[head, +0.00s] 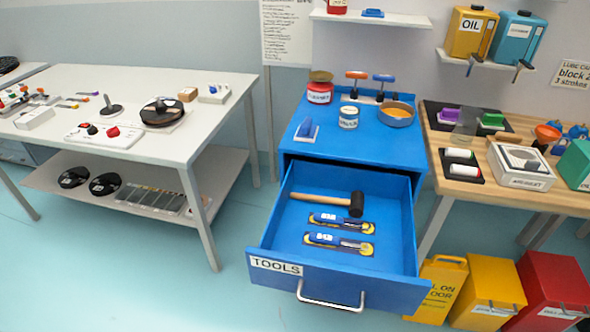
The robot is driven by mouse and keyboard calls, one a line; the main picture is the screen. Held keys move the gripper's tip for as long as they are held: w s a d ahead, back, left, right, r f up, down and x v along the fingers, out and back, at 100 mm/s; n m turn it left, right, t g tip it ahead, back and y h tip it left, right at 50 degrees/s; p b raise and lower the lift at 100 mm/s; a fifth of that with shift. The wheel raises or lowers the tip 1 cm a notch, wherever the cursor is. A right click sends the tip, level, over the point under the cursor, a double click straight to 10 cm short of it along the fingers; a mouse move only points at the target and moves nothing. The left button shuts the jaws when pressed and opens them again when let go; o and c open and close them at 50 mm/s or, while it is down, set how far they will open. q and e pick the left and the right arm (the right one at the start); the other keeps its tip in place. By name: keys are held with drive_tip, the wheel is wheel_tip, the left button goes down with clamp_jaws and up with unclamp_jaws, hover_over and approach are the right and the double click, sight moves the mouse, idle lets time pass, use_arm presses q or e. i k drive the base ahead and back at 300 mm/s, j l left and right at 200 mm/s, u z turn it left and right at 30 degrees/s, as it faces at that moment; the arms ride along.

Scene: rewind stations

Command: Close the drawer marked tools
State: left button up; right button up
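The blue drawer marked TOOLS (340,284) stands pulled far out of the blue cabinet (352,148) in the middle of the view. Its white label (276,265) is on the left of the front panel, and a silver bar handle (330,303) is below the panel's middle. Inside lie a mallet (330,202) with a wooden handle and black head, and two blue-and-yellow tool packs (341,222) (338,244). All of these lie low in the drawer. Neither of my grippers shows in the head view.
A white table (215,112) with reels and small parts stands at left, with a lower shelf. A wooden bench (480,188) stands at right. Yellow and red bins (488,290) stand close to the drawer's right side. The floor (130,270) at front left is clear.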

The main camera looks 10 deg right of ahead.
sight(385, 278)
drive_tip(key=z, duration=0.8)
